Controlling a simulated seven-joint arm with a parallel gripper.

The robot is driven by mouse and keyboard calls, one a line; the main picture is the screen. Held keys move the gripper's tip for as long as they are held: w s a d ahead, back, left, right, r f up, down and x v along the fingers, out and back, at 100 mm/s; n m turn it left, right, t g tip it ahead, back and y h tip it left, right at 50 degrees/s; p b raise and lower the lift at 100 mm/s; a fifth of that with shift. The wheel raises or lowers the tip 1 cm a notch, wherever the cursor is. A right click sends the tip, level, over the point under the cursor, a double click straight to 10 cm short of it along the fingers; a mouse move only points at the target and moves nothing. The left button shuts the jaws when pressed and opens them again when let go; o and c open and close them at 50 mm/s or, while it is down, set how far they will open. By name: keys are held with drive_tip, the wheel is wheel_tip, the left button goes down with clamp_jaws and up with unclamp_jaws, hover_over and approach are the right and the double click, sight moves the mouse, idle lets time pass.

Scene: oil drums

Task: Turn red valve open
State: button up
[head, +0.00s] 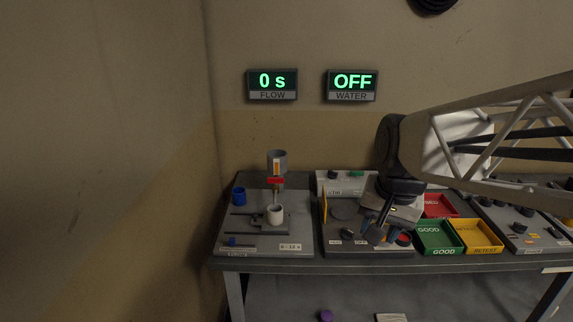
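The red valve (276,181) is a small red handle below the grey funnel-like vessel (277,160) on the left station of the bench. It appears to lie crosswise. A white cup (275,214) stands under it. My gripper (377,236) is to the right of the valve, low over the middle station, apart from the valve. Its fingers point down; they are small and dark, and I cannot tell how far apart they are. The wall displays read "0 s" over FLOW (272,83) and "OFF" over WATER (352,83).
A blue cup (239,196) stands left of the vessel. An upright yellow plate (325,207) edges the middle station between the valve and my gripper. Green (436,238), yellow (476,236) and red (439,205) bins stand at the right. A purple object (326,315) lies below the bench.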

drive_tip(key=w+a+r+m, duration=0.1)
drive_tip(key=w+a+m, duration=0.1)
drive_tip(key=w, duration=0.4)
drive_tip(key=w+a+r+m, duration=0.1)
drive_tip(key=w+a+m, duration=0.1)
drive_tip(key=w, duration=0.5)
drive_tip(key=m+g+y, duration=0.2)
drive_tip(key=m+y, duration=0.2)
drive_tip(key=m, duration=0.6)
approach(276, 178)
drive_tip(key=a+f, duration=0.1)
drive_tip(key=shift+w, duration=0.1)
drive_tip(key=shift+f+h, duration=0.2)
drive_tip(key=shift+h, duration=0.1)
drive_tip(key=shift+x, duration=3.8)
drive_tip(key=shift+a+r, duration=0.1)
drive_tip(key=shift+c, duration=0.3)
clamp_jaws()
